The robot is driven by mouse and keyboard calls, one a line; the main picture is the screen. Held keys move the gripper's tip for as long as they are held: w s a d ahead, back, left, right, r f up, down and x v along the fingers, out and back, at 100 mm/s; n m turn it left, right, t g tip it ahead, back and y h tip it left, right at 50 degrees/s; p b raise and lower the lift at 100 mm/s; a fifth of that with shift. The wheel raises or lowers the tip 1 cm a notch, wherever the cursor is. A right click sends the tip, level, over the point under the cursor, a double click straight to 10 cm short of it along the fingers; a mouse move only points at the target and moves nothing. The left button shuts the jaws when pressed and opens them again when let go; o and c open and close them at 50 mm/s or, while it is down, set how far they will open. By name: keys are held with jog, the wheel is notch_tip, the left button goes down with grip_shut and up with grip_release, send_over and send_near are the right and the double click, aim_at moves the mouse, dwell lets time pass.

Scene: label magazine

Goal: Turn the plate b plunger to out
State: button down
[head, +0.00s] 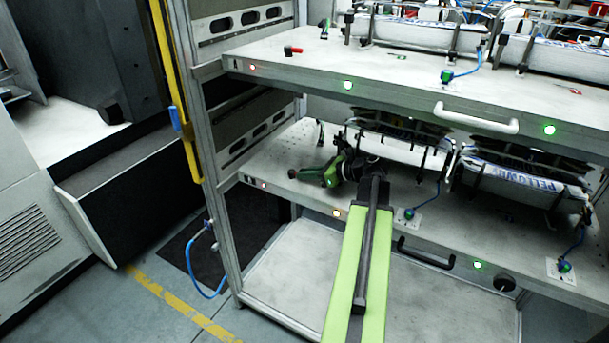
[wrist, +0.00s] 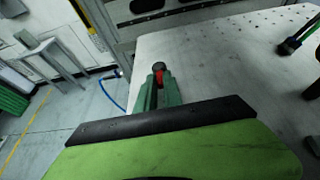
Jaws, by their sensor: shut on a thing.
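My gripper (head: 308,175) is at the left end of the lower plate (head: 275,197), with my green arm reaching in from the front. In the wrist view my green fingers (wrist: 158,94) are shut on a small red plunger with a dark round knob (wrist: 158,67). The knob (head: 292,173) also shows just left of the fingertips in the head view. The fingers hide most of the plunger's body, so I cannot tell its exact turn. A similar red plunger with a dark tip (head: 292,50) stands on the upper plate (head: 370,70).
The lower plate's front edge has an orange lamp (head: 337,212) and a green lamp (head: 478,265). Bundles of packed labels (head: 520,180) fill its back right. The upper plate hangs over it. A blue hose (head: 205,270) loops by the left frame post. A dark handle (head: 425,255) sits in front.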

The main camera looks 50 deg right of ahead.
jog(key=d+n+y, duration=0.1)
jog(key=d+n+g+y, duration=0.1)
jog(key=n+y, duration=0.1)
jog(key=shift+w+g, duration=0.3)
jog(key=shift+w, duration=0.1)
jog(key=shift+w+d+n+g+y, duration=0.15)
jog(key=shift+n+g+y, duration=0.35)
jog(key=shift+n+y, duration=0.2)
jog(key=shift+w+d+n+g+y, duration=0.1)
jog(key=shift+d+n+g+y, duration=0.05)
jog(key=shift+n+g+y, duration=0.45)
jog(key=c, duration=1.5)
grip_release()
jog(key=p+v, duration=0.3)
jog(key=v, duration=0.4)
jog(key=shift+s+d, duration=0.15)
jog(key=shift+s, duration=0.1)
